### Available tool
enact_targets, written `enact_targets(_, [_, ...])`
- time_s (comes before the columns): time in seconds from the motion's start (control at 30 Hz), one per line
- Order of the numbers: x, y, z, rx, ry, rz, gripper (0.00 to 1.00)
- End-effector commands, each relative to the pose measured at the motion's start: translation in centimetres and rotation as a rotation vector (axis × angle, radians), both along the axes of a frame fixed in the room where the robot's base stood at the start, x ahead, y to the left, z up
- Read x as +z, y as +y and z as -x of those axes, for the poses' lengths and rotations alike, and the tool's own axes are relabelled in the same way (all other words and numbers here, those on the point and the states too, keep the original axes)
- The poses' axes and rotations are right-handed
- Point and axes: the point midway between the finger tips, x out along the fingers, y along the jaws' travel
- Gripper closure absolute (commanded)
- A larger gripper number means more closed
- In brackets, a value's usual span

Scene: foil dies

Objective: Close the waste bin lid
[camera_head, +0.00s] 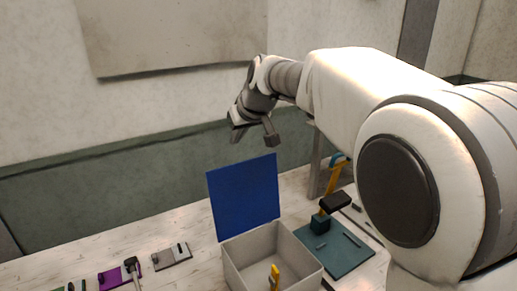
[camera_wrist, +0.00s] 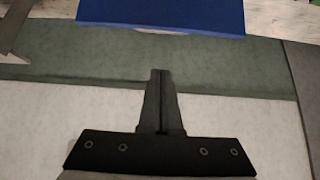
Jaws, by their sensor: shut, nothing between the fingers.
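The waste bin (camera_head: 247,258) is a light grey open box on the bench, near the bottom middle of the head view. Its blue lid (camera_head: 245,198) stands upright, open, along the bin's back edge. The lid's edge also shows at the top of the wrist view (camera_wrist: 165,14). My gripper (camera_head: 236,134) is above and behind the lid in the head view, apart from it. In the wrist view my gripper (camera_wrist: 160,75) has its fingers together with nothing between them. A yellow item (camera_head: 274,277) shows inside the bin; the rest of the bin's inside is partly hidden.
Right of the bin lies a teal base (camera_head: 345,262) with a dark-topped upright tool and an orange-and-blue tool (camera_head: 335,176) behind it. Left on the bench are a grey plate (camera_head: 171,256), a purple piece (camera_head: 110,279) and small dark tools. A wall stands behind the bench.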

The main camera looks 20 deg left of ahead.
Motion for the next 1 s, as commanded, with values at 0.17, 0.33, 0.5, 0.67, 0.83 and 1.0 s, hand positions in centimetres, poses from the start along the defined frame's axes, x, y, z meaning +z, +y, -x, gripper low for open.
enact_targets(0.17, [-1.9, 1.2, -0.9, 0.000, 0.004, 0.002, 1.00])
enact_targets(0.33, [-4.4, 2.8, -2.3, 0.000, 0.003, 0.004, 1.00])
enact_targets(0.5, [-6.8, 4.3, -3.6, 0.000, 0.003, 0.004, 1.00])
enact_targets(0.67, [-7.3, 3.7, -3.0, 0.000, 0.001, -0.001, 1.00])
enact_targets(0.83, [-7.4, 2.5, -2.0, -0.001, 0.001, 0.000, 1.00])
enact_targets(1.0, [-7.5, 1.8, -1.5, -0.002, 0.002, 0.000, 1.00])
